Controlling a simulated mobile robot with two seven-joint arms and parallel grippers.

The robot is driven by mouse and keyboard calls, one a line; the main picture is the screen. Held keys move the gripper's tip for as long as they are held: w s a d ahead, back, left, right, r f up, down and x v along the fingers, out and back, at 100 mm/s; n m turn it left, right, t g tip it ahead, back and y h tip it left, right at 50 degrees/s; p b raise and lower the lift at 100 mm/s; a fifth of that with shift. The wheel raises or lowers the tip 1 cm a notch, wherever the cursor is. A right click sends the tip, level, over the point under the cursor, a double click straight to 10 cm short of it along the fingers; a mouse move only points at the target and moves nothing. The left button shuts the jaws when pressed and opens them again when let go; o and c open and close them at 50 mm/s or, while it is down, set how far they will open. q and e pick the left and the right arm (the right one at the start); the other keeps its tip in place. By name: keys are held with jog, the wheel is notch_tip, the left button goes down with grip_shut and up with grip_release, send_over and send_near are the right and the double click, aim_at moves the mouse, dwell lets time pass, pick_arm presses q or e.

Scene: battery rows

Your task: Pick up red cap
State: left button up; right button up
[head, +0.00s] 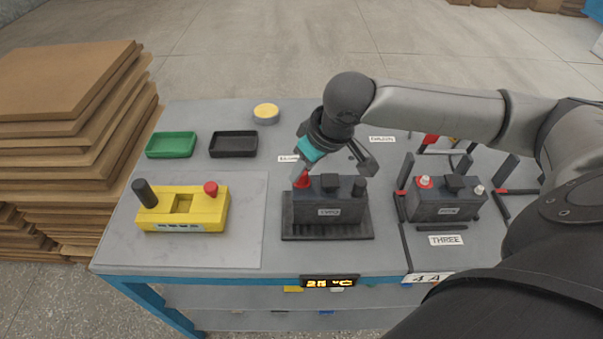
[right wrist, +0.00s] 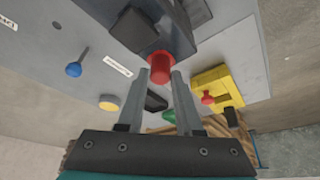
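The red cap (head: 302,181) sits at the left end of the top of the middle dark battery (head: 330,198), in the head view. My right gripper (head: 298,170) reaches down to it from above. In the right wrist view the red cap (right wrist: 160,68) fills the gap between the two fingertips (right wrist: 161,76), with a finger along each side and no clear gap. The gripper looks shut on it. The cap still appears to be at the battery's terminal; its base is partly hidden. My left gripper is not in view.
A yellow device (head: 182,212) with a red knob and black post stands left. Green (head: 171,145) and black (head: 233,144) trays and a yellow-topped round tin (head: 266,113) lie behind. A second battery (head: 447,204) with clamps around it stands right. Stacked boards (head: 70,85) are beside the table.

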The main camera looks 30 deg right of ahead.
grip_shut()
notch_tip(320, 180, up, 20)
jog(key=p, duration=0.6)
grip_release()
grip_shut()
jog(key=shift+r+p, duration=0.65)
jog(key=shift+p, duration=0.55)
dwell(0.5)
